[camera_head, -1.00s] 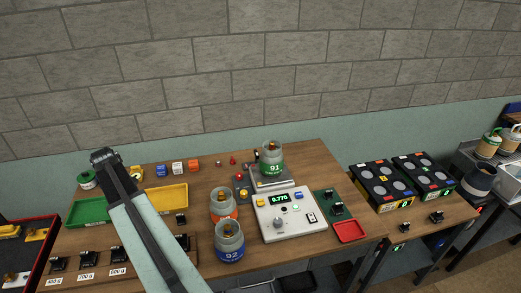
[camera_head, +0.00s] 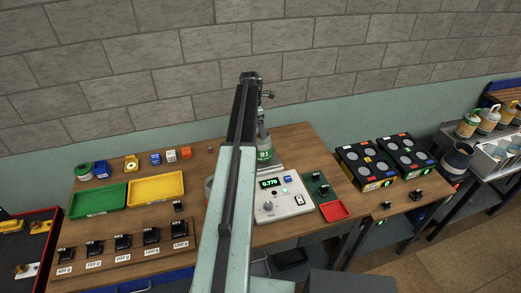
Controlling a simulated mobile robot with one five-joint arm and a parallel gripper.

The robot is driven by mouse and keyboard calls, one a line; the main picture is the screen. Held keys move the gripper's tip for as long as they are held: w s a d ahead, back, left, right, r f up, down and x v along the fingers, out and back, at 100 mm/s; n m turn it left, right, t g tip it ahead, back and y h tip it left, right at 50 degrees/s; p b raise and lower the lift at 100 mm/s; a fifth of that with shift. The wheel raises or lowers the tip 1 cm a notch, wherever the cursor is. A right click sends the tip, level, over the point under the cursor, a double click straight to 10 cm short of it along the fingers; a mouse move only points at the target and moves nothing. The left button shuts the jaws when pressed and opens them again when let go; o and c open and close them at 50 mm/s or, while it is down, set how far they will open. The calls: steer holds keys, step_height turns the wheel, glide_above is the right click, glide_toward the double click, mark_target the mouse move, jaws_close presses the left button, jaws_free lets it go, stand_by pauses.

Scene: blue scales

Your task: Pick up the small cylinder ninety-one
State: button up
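The small cylinder ninety-one (camera_head: 264,150) is grey with a green band and stands on the scale's plate (camera_head: 274,165). My arm covers its left part. The scale (camera_head: 285,203) has a white body and a lit green display. My gripper (camera_head: 264,94) is at the far end of my raised arm, in the picture just above the cylinder. Its fingers are too small and dark to tell whether they are open, and no contact with the cylinder can be made out.
Green (camera_head: 97,200) and yellow (camera_head: 157,187) trays lie left, with labelled weights (camera_head: 151,235) in front. A grey cylinder (camera_head: 209,184) barely shows beside my arm, which hides the table there. A red tray (camera_head: 334,211) lies right of the scale. Black boxes (camera_head: 367,163) stand farther right.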

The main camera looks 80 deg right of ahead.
mark_target(261, 145)
steer(key=f+b, duration=0.1)
steer(key=f, duration=0.1)
steer(key=f+b, duration=0.1)
steer(key=b, duration=0.1)
steer(key=d+f+b, duration=0.1)
steer(key=f+b, duration=0.1)
steer(key=shift+s+f, duration=0.35)
steer(key=shift+s, duration=0.05)
steer(key=shift+a+r, duration=0.1)
steer(key=shift+r, duration=0.05)
steer(key=c, duration=2.1)
steer(key=shift+c, duration=0.2)
steer(key=shift+r+p, duration=0.15)
steer(key=shift+p, duration=0.15)
